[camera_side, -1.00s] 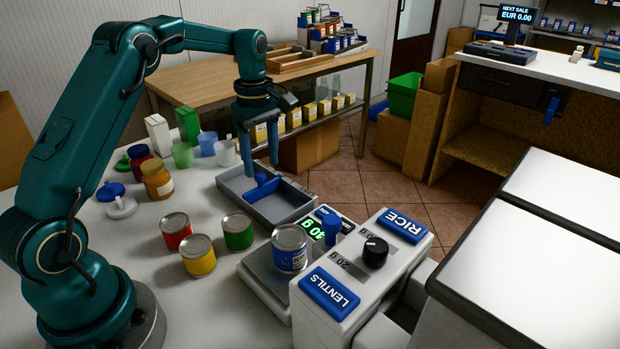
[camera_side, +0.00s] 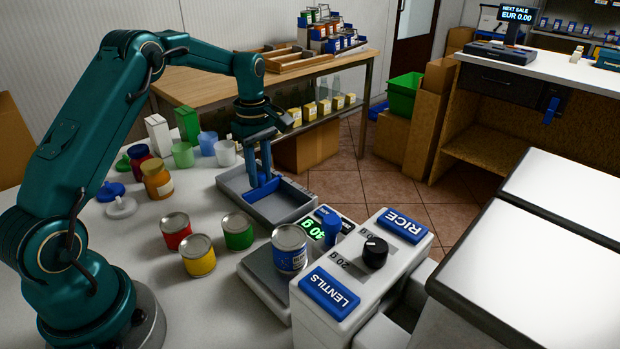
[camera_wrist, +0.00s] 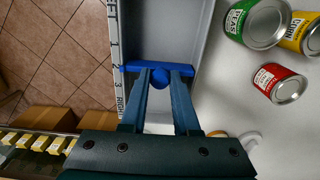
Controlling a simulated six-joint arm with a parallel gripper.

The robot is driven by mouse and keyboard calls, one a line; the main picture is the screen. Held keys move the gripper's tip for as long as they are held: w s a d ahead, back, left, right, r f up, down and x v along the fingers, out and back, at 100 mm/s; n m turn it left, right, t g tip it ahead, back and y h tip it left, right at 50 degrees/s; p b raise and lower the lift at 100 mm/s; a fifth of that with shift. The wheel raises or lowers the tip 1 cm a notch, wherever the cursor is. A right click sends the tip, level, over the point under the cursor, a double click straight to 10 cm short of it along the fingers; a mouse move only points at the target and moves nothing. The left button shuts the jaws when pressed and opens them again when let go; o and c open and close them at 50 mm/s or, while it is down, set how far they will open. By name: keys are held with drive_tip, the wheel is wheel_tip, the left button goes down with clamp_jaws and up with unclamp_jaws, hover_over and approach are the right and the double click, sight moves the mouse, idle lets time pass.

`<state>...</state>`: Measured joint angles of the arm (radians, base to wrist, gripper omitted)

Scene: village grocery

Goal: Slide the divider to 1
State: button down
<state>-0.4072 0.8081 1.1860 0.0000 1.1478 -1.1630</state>
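The divider (camera_side: 275,184) is a blue bar standing across the grey tray (camera_side: 228,182). In the wrist view the divider (camera_wrist: 130,67) spans the tray (camera_wrist: 185,25), and its round blue knob (camera_wrist: 160,79) shows between my fingers. Printed marks (camera_wrist: 116,55) run along the tray's left rim there, with 1, 2, 3 and RIGHT readable. The divider's left end lies beyond 1 toward RIGHT, near 2 and 3; I cannot tell the exact spot. My gripper (camera_side: 260,181) is down at the divider, its fingers (camera_wrist: 161,73) close on both sides of the knob and apparently touching it.
Red (camera_side: 176,231), yellow (camera_side: 198,257) and green (camera_side: 237,232) cans stand in front of the tray. A blue-labelled can (camera_side: 289,249) sits on the scale (camera_side: 262,277), which reads 40 g. Jars and cups (camera_side: 158,181) stand to the left. The tray's interior around the divider looks empty.

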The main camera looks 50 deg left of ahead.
drive_tip(key=shift+d, duration=1.55)
drive_tip(key=c, duration=0.6)
unclamp_jaws()
drive_tip(key=shift+r, duration=0.1)
wheel_tip(320, 180, up, 7)
